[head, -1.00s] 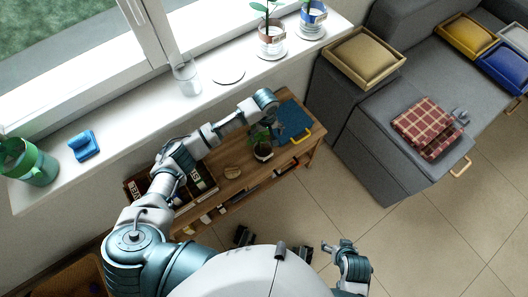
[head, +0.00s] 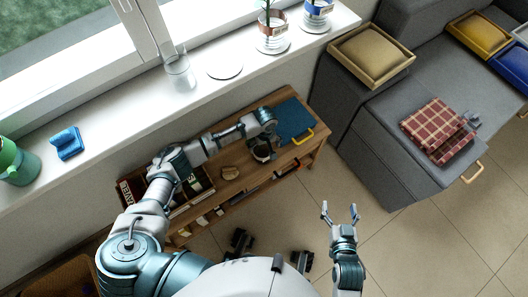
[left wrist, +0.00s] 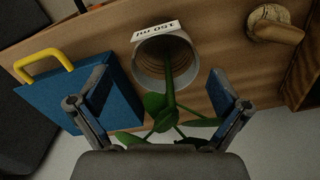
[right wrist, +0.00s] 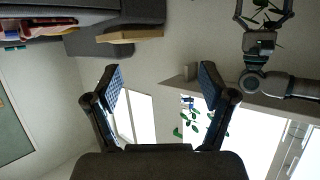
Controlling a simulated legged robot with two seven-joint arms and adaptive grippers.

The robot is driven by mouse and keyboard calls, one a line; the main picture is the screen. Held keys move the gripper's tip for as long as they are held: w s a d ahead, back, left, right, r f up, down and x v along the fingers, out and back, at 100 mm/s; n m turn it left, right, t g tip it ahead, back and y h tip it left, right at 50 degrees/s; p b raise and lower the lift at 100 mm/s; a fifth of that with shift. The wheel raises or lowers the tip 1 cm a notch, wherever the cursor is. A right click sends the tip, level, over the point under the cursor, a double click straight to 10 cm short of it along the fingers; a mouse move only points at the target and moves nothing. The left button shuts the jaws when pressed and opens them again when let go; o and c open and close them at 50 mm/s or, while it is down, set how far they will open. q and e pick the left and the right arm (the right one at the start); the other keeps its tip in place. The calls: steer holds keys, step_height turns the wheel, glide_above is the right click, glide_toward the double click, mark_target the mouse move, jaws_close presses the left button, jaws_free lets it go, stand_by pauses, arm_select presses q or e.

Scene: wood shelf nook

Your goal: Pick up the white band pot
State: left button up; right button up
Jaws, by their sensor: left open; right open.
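The white band pot (head: 262,154) stands on the low wooden bench, partly hidden by my left gripper (head: 270,140). In the left wrist view, the pot (left wrist: 148,72) shows its round open mouth, brown inside, with a white "150 ml" label at its rim. A green plant (left wrist: 168,105) grows out of it towards the camera. My left gripper (left wrist: 160,92) is open, its fingers on either side of the plant, with the pot beyond the tips. I cannot tell whether they touch the plant. My right gripper (head: 340,207) is open and empty above the floor.
A blue folder-like item (head: 292,118) with a yellow handle lies right of the pot on the bench (head: 232,189). A small brown object (head: 229,173) lies left. The windowsill (head: 130,125) runs behind; a grey sofa (head: 375,150) stands right.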

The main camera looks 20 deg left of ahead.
arm_select(q)
steer(key=b, duration=0.3)
glide_above(262, 150)
steer(key=s+d, duration=0.1)
steer(key=s, duration=0.2)
step_height(262, 150, down, 5)
steer(key=shift+w+f, duration=0.1)
steer(key=shift+f, duration=0.05)
steer(key=shift+d, duration=0.25)
steer(key=shift+a, duration=0.2)
steer(key=c, duration=1.3)
arm_select(e)
step_height(262, 150, up, 7)
steer(key=w+a+t+y, duration=0.1)
steer(key=w+a+t, duration=0.1)
steer(key=t, duration=0.3)
steer(key=shift+f+y, duration=0.2)
steer(key=shift+y, duration=0.1)
